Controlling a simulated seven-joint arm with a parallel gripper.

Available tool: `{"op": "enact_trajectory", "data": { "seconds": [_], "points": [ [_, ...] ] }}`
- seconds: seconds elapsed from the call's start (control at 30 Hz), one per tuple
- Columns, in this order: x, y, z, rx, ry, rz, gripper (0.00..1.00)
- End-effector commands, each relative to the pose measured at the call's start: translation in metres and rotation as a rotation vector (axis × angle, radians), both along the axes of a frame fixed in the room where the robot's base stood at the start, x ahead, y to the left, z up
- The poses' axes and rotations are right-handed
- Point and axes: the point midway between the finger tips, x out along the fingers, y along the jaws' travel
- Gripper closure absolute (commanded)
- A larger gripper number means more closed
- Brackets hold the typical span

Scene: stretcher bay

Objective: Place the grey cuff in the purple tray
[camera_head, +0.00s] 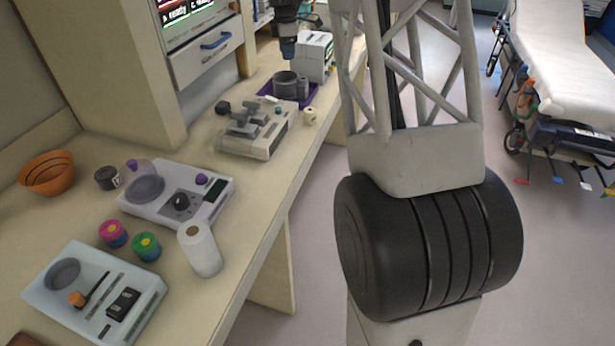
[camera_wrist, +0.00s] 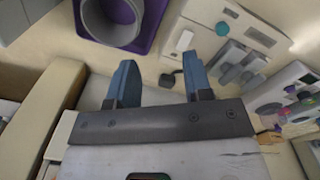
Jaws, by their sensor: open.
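The purple tray (camera_head: 312,93) stands on the bench toward its far end. The grey cuff (camera_head: 285,83), a round grey ring, sits within the tray's outline. In the wrist view the purple tray (camera_wrist: 152,32) is at the top, partly cut off, with the grey cuff (camera_wrist: 98,32) inside its purple border. My gripper (camera_head: 288,52) is above the tray in the head view. In the wrist view my gripper (camera_wrist: 157,68) has its two blue-grey fingers spread apart with nothing between them. The fingers are apart from the cuff.
A white device with grey parts (camera_head: 258,130) stands just in front of the tray, and a white box-shaped machine (camera_head: 314,55) stands behind it. A white paper roll (camera_head: 200,250), coloured jars and an orange bowl (camera_head: 47,173) are nearer on the bench. A drawer unit (camera_head: 207,48) rises at left.

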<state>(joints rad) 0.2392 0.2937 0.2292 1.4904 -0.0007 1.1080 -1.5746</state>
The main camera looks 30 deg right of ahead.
Motion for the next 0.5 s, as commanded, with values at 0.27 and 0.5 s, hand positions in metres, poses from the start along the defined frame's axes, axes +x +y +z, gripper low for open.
{"op": "enact_trajectory", "data": {
  "seconds": [0.27, 0.5],
  "points": [
    [-0.068, 0.043, 0.042, 0.0, -0.03, -0.172, 0.54],
    [-0.13, 0.075, 0.068, 0.005, -0.056, -0.325, 0.54]
  ]
}}
